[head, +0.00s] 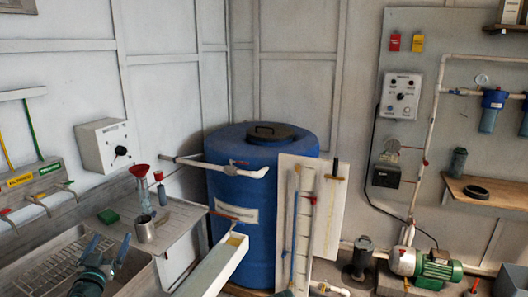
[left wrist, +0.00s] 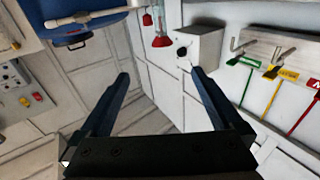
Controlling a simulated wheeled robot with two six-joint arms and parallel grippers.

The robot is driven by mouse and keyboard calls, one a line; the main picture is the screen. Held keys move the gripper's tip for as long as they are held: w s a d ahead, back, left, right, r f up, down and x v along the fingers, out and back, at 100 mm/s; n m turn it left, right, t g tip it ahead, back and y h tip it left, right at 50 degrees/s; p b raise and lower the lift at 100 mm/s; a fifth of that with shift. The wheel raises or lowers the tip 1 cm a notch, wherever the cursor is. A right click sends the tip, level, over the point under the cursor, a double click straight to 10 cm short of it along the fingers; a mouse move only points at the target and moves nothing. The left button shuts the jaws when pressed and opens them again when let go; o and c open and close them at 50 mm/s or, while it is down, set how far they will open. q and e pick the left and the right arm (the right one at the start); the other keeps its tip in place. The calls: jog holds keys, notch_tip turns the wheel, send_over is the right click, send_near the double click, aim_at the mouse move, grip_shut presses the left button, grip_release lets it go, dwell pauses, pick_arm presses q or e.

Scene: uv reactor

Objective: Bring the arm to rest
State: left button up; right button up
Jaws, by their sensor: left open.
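My left gripper (head: 108,243) is at the lower left of the head view, over the sink with the wire rack. Its two dark fingers are spread apart with nothing between them. In the left wrist view the same gripper (left wrist: 160,76) shows both fingers wide open and empty, with only wall and floor-like panels behind them. It touches nothing that I can see. My right gripper does not show in either view.
The sink (head: 150,275) lies below the gripper. Taps (head: 40,203) are at left. A blue barrel (head: 262,225) stands centre, a green pump (head: 436,270) right.

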pick_arm(q)
jog(key=d+f+n+g+y+b, duration=0.25)
jog(key=d+f+g+b, duration=0.5)
jog(key=d+f, duration=1.05)
jog(key=s+d+f+m+g+h, duration=0.2)
jog(key=s+d+f+m+g, duration=0.2)
jog(key=s+d+f+g, duration=0.55)
jog(key=s+d+f+m+g+h+b, duration=0.15)
jog(key=s+d+f+m, duration=0.3)
jog(key=s+d, duration=0.5)
notch_tip(320, 180, up, 18)
jog(key=p, duration=1.9)
jog(key=shift+w+d+r+n+h, duration=0.2)
jog(key=shift+w+d+n+h, duration=0.1)
jog(key=shift+h, duration=0.1)
